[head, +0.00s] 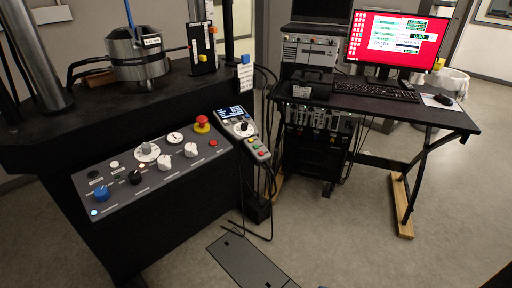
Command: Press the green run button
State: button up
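A grey handset (249,138) hangs at the right end of the black machine's front panel. It has a small lit display, a dark knob and a short row of small coloured buttons at its lower end. One of these small buttons looks green (255,146), with reddish ones close by; they are too small to read any label. My gripper is not in view, and nothing is seen touching the handset or its buttons.
The sloped grey control panel (148,167) left of the handset carries a red emergency-stop button (202,123), several knobs and a blue knob (101,193). Cables hang below the handset. A black desk (400,110) with a red-screened monitor (398,40) stands right.

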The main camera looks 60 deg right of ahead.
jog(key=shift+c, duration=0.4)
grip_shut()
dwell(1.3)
